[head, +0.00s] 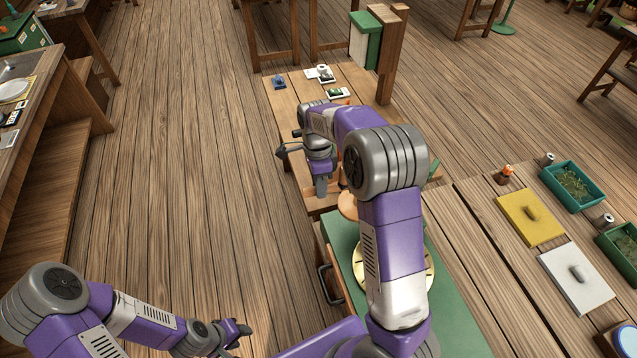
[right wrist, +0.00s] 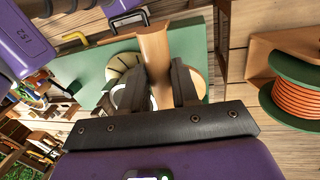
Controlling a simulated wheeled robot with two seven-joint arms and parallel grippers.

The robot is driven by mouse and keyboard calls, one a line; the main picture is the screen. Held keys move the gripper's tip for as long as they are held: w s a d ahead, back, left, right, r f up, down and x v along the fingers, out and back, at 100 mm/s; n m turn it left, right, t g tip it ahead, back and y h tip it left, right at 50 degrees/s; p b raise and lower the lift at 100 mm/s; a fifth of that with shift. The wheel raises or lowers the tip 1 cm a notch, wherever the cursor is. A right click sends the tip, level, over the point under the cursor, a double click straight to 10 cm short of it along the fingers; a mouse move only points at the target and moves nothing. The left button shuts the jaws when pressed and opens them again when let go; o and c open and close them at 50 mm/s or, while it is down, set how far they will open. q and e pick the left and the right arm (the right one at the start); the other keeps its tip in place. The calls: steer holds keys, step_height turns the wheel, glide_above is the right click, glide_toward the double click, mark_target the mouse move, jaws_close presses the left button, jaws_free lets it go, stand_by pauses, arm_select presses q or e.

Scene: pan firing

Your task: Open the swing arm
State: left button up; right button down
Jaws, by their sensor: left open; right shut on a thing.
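The swing arm, a light brown wooden bar (right wrist: 154,50), stands between the two dark fingers of my right gripper (right wrist: 158,88) in the right wrist view, and the gripper is shut on it. In the head view my right gripper (head: 321,187) points down at the near end of the wooden bench, and my own arm hides most of the bar. A round wooden piece (head: 348,206) shows beside it. A cream disc with dark marks (head: 359,268) lies on the green top (head: 342,232), partly hidden by my arm. My left gripper (head: 240,330) is open and empty at the lower left, above the floor.
A spool of orange cord (right wrist: 298,95) is at the right in the right wrist view. In the head view, small items (head: 338,93) lie on the bench's far part. The right table holds a yellow board (head: 525,220), a white board (head: 570,285) and green trays (head: 573,187). Floor at left is clear.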

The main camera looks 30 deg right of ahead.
steer(key=c, duration=0.8)
jaws_free()
steer(key=shift+c, duration=0.2)
step_height(320, 180, up, 8)
steer(key=w, duration=0.1)
steer(key=shift+w+d+f, duration=0.15)
steer(key=shift+d+f, duration=0.05)
steer(key=shift+f, duration=0.05)
